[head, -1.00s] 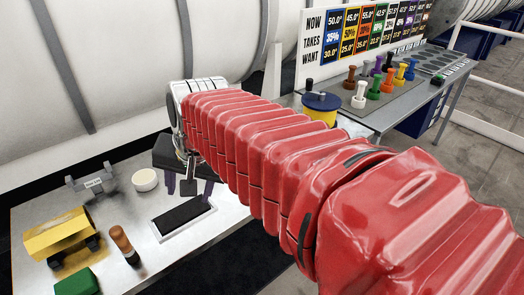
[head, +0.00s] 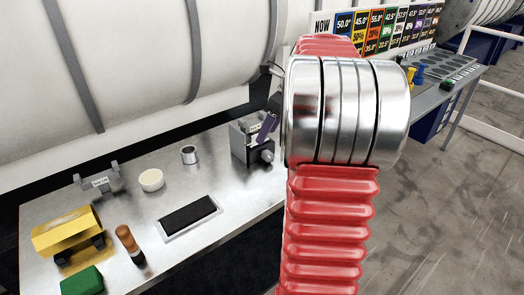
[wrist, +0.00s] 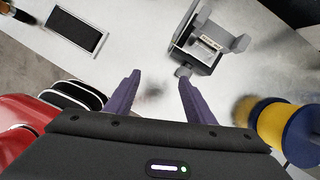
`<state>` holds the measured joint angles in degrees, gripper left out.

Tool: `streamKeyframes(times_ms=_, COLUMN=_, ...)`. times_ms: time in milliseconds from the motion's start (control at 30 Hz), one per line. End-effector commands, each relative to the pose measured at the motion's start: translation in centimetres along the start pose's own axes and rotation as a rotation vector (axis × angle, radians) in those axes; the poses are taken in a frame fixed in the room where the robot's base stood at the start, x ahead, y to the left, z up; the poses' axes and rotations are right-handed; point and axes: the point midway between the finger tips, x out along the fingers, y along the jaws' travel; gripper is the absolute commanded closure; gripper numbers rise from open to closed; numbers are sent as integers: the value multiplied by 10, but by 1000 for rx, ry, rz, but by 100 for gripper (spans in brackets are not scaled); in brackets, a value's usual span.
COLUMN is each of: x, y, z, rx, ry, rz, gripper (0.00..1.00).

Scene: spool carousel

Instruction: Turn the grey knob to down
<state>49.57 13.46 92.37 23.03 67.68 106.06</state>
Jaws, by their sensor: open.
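A small dark block with a grey bracket and a label (head: 243,138) stands at the right of the metal bench. A grey round knob (head: 267,156) is on its front; which way it points is too small to tell. In the wrist view the block (wrist: 203,60) is beyond my gripper (wrist: 159,76), with the grey knob (wrist: 182,72) close to the right fingertip. My gripper's purple fingers are apart with nothing between them. In the head view only a purple finger (head: 268,123) shows above the knob; my arm hides the rest.
On the bench are a black pad in a white frame (head: 189,214), a metal cup (head: 189,154), a white bowl (head: 151,180), a yellow block (head: 68,232) and a brown-handled tool (head: 128,243). A blue-yellow spool (wrist: 285,125) is right of my gripper in the wrist view.

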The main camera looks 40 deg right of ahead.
Motion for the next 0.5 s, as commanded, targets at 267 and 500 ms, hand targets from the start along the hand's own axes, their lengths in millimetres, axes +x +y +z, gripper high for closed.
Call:
streamKeyframes(times_ms=267, x=5, y=-65, z=-41, rx=380, ry=-38, rz=18, gripper=51)
streamKeyframes(times_ms=500, x=6, y=-71, z=-45, rx=421, ry=-42, rz=21, gripper=51)
